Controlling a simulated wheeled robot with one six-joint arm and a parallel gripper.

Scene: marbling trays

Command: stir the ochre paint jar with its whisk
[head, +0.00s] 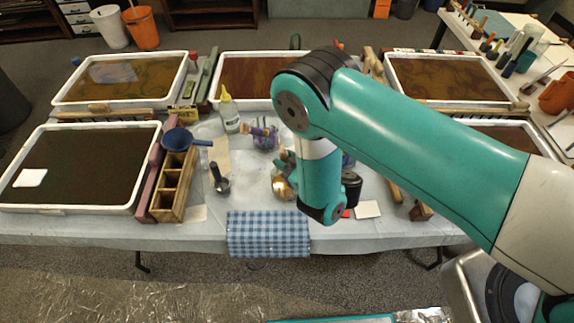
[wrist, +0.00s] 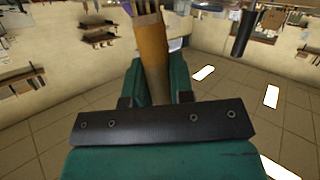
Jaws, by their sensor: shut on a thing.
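A round jar with ochre-gold colour (head: 283,188) stands on the table, just left of my arm's lower link. My gripper (wrist: 158,85) is shut on a tan whisk handle (wrist: 152,52), which runs up between the teal fingers to the top edge of the wrist view. In the head view my gripper (head: 285,159) shows only as a small teal part above the ochre jar, mostly behind my arm. I cannot tell whether the whisk's working end is inside the jar.
A purple-toned jar (head: 265,140) with a handled tool stands behind. A dark jar (head: 352,190) is right. Trays and a checked cloth (head: 268,234) surround.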

